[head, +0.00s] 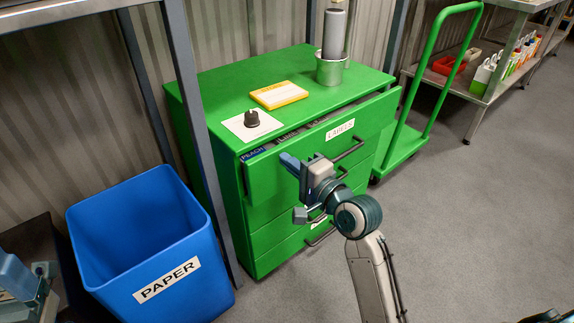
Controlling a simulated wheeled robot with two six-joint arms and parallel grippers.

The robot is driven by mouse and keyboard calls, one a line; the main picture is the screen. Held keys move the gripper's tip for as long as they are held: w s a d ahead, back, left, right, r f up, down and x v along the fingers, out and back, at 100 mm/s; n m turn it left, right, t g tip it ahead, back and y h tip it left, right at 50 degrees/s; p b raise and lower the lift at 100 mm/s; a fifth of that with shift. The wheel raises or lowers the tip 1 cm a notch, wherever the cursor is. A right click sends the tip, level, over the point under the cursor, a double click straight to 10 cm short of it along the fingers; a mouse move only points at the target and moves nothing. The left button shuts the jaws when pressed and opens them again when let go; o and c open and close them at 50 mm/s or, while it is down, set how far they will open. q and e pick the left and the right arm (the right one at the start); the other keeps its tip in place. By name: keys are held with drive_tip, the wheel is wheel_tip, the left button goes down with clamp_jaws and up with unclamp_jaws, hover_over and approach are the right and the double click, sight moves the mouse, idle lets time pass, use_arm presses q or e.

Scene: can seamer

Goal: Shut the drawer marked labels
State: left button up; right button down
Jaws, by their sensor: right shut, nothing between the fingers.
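The drawer marked LABELS (375,117) is the top drawer of a green cabinet (215,88). It stands partly open, with its front away from the cabinet body. Labels, one reading PEACH (254,155), show in the gap. A dark bar handle (349,149) is on its front. My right gripper (292,163) is shut and empty in front of the left part of the drawer front. I cannot tell if it touches. It hides part of the front and the handles below. My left gripper (18,277) shows only partly at the lower left edge; its jaws are unclear.
A blue PAPER bin (200,262) stands left of the cabinet, beyond a grey post (198,110). A green cart (405,145) stands right. The right floor is clear.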

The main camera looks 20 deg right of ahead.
sight(278, 152)
drive_tip(key=shift+w+a, duration=0.2)
drive_tip(key=shift+w, duration=0.25)
drive_tip(key=shift+w+a+r, duration=0.15)
drive_tip(key=shift+w, duration=0.2)
drive_tip(key=p+x, duration=0.1)
drive_tip(key=x, duration=0.1)
drive_tip(key=shift+w+a+p, duration=0.1)
drive_tip(key=shift+w+p, duration=0.15)
drive_tip(key=shift+p, duration=0.15)
drive_tip(key=shift+w+a, duration=0.1)
drive_tip(key=shift+w, duration=0.25)
drive_tip(key=shift+r, duration=0.15)
